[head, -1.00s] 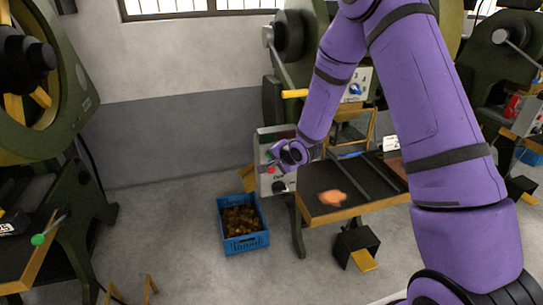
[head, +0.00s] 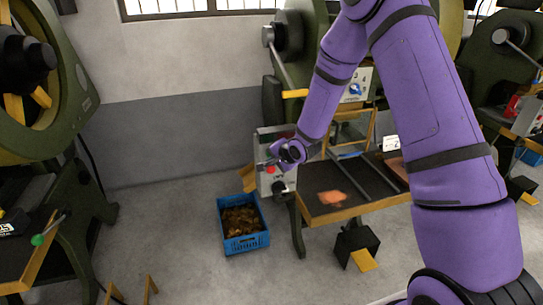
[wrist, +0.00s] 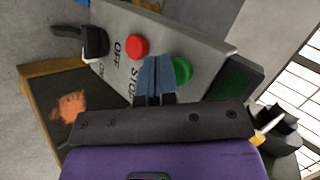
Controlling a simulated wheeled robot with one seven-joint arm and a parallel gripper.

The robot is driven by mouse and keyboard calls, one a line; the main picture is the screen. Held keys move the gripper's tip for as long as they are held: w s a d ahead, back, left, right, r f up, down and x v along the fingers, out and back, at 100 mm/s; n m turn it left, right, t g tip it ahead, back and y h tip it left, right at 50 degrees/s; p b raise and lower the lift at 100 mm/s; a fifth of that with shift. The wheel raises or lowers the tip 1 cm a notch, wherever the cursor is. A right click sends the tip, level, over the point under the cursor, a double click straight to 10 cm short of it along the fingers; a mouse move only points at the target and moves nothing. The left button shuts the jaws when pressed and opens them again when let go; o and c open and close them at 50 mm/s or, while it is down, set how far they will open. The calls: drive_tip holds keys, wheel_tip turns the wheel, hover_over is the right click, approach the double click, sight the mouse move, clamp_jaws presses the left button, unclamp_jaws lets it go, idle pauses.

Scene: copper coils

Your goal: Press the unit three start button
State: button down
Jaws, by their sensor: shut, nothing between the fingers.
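The grey control box (head: 265,182) stands at the left end of the press table in the head view. In the wrist view its panel (wrist: 190,45) shows a red button (wrist: 137,47), a green button (wrist: 182,70) and a black rotary knob (wrist: 95,42). The lettering reads STOP, OFF and ON. My gripper (wrist: 157,62) is shut and empty, its tips over the panel between the red and green buttons, nearer the green one. Whether the tips touch the panel cannot be told. In the head view my gripper (head: 279,157) covers the upper part of the panel.
A green press (head: 60,190) stands at far left. Floor between is free.

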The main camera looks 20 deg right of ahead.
drive_tip(key=shift+w, duration=0.5)
idle(0.8)
drive_tip(key=shift+s, duration=0.9)
drive_tip(key=s, duration=0.5)
idle(0.5)
drive_tip(key=shift+r, duration=0.1)
idle(0.4)
